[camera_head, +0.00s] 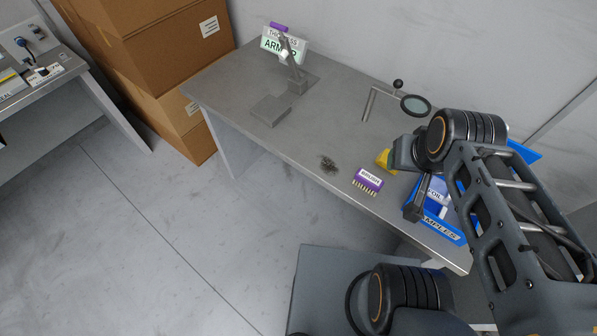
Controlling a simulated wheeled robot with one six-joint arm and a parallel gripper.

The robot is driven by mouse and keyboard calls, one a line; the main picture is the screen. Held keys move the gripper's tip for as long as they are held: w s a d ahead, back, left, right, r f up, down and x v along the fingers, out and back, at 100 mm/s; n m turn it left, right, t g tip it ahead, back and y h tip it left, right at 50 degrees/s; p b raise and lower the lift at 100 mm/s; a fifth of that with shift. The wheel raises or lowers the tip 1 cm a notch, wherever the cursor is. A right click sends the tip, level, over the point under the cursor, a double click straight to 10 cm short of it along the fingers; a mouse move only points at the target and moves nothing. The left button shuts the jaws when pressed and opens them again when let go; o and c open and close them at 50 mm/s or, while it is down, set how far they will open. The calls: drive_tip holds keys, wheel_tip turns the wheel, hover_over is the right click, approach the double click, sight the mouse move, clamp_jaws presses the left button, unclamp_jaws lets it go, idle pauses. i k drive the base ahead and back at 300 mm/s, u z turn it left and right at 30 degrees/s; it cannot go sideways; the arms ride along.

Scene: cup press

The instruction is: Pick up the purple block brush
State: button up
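The purple block brush (366,184) lies near the front edge of the grey table. It has a white label reading BRUSH and a row of yellowish bristles along its lower side. My gripper (414,203) is to the right of the brush, by the blue tray, and apart from the brush in this view. Its fingers are partly hidden by my arm and seen at a poor angle, so I cannot tell how far they are open.
A blue tray (458,238) marked SAMPLES sits under my arm. A yellow object (382,158), partly hidden, is beside it. Dark debris (328,163) lies left of the brush. A magnifier (415,105) and a press (297,78) stand farther back. The table between press and debris is mostly clear.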

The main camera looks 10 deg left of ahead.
sight(367, 178)
drive_tip(key=z, duration=0.95)
drive_tip(key=k, duration=0.7)
drive_tip(key=u, duration=1)
drive_tip(key=i, duration=0.5)
drive_tip(key=z, duration=0.05)
